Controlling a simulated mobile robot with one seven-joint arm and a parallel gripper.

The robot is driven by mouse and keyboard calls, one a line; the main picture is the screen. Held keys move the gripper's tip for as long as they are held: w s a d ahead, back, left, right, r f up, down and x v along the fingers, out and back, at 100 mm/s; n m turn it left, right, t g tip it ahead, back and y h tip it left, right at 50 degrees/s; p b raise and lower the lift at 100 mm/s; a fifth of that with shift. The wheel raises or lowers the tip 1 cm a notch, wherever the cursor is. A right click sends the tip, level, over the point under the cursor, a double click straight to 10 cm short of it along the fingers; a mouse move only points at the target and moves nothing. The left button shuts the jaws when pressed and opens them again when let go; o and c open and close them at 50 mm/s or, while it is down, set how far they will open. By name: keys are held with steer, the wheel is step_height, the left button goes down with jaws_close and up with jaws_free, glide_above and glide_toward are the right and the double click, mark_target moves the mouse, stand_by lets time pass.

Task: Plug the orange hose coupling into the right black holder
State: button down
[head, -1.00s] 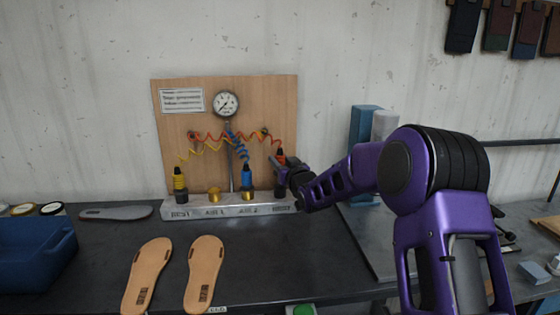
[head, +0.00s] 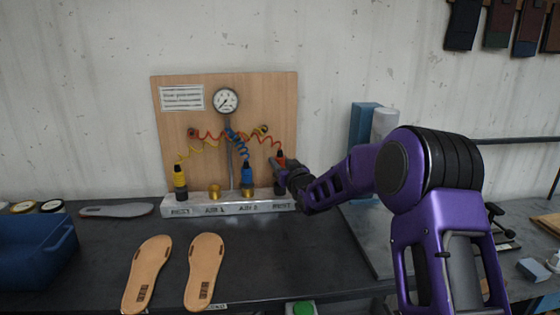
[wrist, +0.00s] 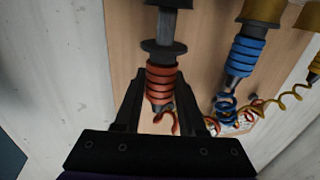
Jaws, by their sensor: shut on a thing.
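The orange hose coupling (wrist: 161,84) is between the two fingers of my gripper (wrist: 160,92), which is shut on it in the wrist view. Beyond its orange body are a black collar and a grey stem, reaching to a dark part at the frame's top edge. I cannot tell whether the stem is inside the holder. In the head view the coupling (head: 281,160) is upright above the right black holder (head: 279,190), at the right end of the white rail. My gripper (head: 280,171) reaches it from the right and partly covers it.
A blue coupling (head: 247,177) stands in a brass socket just left. A yellow coupling (head: 180,178) stands at the left end, and another brass socket (head: 215,191) is empty. Coiled hoses cross the wooden board (head: 275,100) behind. Two insoles (head: 204,265) lie in front.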

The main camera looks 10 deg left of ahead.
steer(key=shift+f, duration=1.4)
steer(key=shift+c, duration=2)
jaws_free()
steer(key=shift+s, duration=0.1)
